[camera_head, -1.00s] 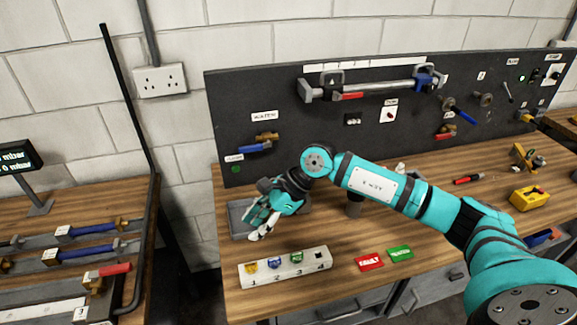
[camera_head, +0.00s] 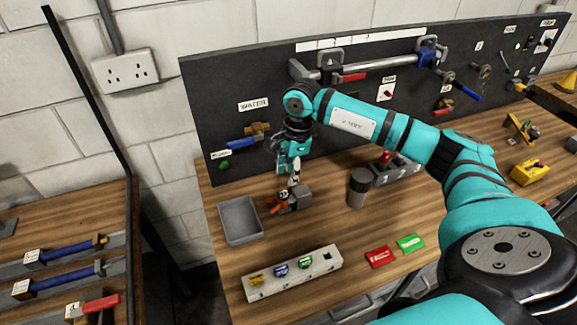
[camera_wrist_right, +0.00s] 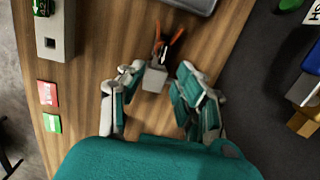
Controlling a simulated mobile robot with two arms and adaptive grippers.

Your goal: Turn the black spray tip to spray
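My right gripper (camera_head: 294,182) points down over the block. In the wrist view its fingers (camera_wrist_right: 160,76) are spread with the grey block between their ends; whether they touch it I cannot tell. Which way the tip faces is not clear. My left gripper is not in view.
The grey tray (camera_head: 222,222) is empty. A grey-black cylinder (camera_head: 359,188) stands to the right. A white numbered block (camera_head: 255,290), a red tag (camera_head: 380,257) and a green tag (camera_head: 410,242) lie in front. The dark tool panel (camera_head: 320,115) rises behind.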

